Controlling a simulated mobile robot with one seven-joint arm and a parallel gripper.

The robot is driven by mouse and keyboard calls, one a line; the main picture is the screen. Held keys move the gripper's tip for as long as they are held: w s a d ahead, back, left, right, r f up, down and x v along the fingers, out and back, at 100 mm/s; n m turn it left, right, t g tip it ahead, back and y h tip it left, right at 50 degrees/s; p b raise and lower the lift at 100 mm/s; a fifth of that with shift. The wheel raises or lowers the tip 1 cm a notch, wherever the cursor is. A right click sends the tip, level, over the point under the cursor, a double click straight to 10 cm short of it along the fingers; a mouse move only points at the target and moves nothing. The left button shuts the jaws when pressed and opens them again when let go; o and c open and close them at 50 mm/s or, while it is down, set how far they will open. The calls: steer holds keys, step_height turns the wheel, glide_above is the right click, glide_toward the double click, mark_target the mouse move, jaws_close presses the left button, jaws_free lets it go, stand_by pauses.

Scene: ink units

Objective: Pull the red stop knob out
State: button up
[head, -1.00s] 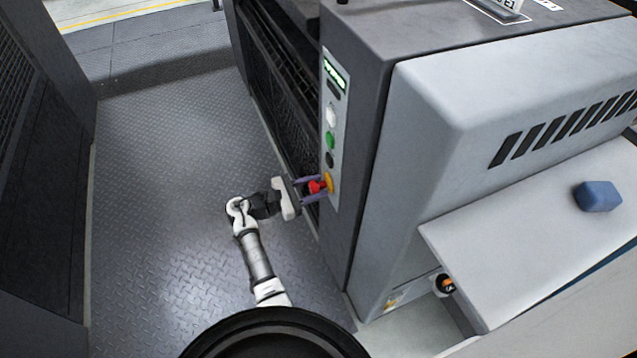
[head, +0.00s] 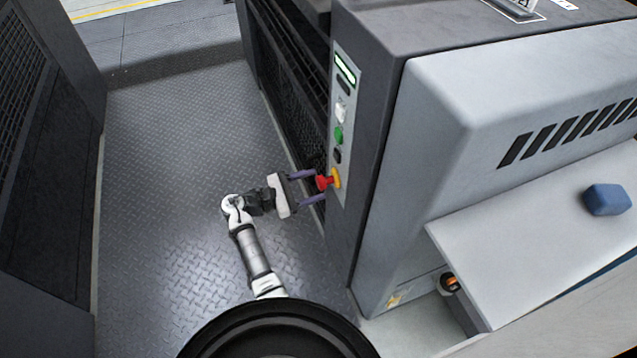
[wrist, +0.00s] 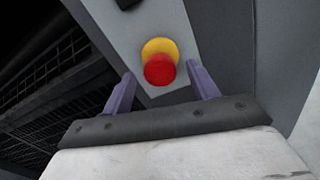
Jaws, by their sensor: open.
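The red stop knob (head: 322,182) sits on a yellow collar (head: 337,178) low on the machine's light control strip. In the head view it stands out from the collar, with a short red neck between them. In the wrist view the round red knob (wrist: 160,70) shows face-on below the yellow collar (wrist: 158,46). My gripper (head: 318,184) is open, with one purple finger on either side of the knob's front. In the wrist view gaps show between the knob and both fingers of my gripper (wrist: 160,74). Nothing is held.
The control strip (head: 343,104) also carries a lit display, a white button, a green button (head: 338,135) and a dark button. A grey shelf (head: 530,230) with a blue block (head: 606,199) juts out at right. The metal floor (head: 170,170) left of my arm is clear.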

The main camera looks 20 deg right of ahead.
steer(key=a, duration=1.1)
steer(key=shift+s+b, duration=0.2)
steer(key=shift+b, duration=0.15)
steer(key=shift+a, duration=0.1)
